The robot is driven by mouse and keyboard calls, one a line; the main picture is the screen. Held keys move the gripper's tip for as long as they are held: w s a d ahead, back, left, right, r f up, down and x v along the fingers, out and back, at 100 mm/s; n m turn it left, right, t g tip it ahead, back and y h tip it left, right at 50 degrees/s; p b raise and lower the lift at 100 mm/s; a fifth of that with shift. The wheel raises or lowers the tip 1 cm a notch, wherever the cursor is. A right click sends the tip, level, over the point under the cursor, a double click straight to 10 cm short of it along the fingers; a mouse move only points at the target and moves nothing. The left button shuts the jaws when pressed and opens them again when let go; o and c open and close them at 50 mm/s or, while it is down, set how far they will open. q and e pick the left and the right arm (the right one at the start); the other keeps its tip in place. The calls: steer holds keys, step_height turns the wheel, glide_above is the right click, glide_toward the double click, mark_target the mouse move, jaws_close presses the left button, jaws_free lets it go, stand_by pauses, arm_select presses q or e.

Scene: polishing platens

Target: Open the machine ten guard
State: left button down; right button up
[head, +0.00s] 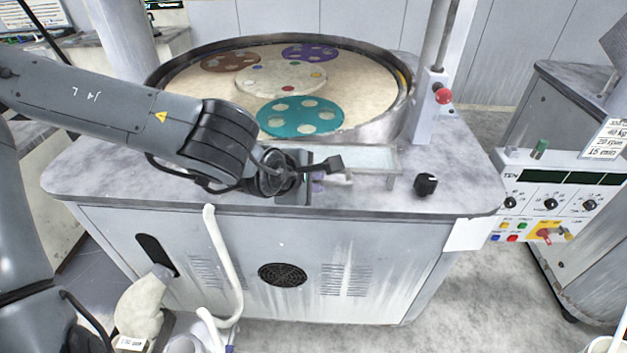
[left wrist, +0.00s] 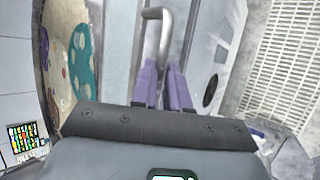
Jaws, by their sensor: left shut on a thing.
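The machine (head: 270,250) has a round basin with a sandy platen; its panel at the right carries a label that seems to read TEN (head: 511,176). A pale, see-through guard panel (head: 372,158) with a light frame lies at the basin's front edge. My left gripper (head: 320,183) is at the front of this panel. In the left wrist view, its purple fingers (left wrist: 165,84) are shut on a grey bent bar handle (left wrist: 157,14). My forearm and hand hide the panel's left part. My right gripper is not in view.
Teal (head: 300,117), brown (head: 230,62) and purple (head: 310,52) holed discs sit on the platen. A black knob (head: 425,184) stands right of the panel. A post with a red button (head: 443,96) rises behind it. A white hose (head: 222,265) hangs in front.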

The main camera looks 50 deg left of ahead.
arm_select(q)
steer(key=shift+d, duration=0.1)
steer(key=c, duration=1.5)
jaws_free()
steer(key=o, duration=0.4)
steer(key=shift+s, duration=0.15)
steer(key=shift+s+d+r, duration=0.1)
steer(key=shift+s+r, duration=0.15)
steer(key=shift+r, duration=0.15)
steer(key=shift+b+v, duration=1.2)
steer(key=shift+v, duration=3.65)
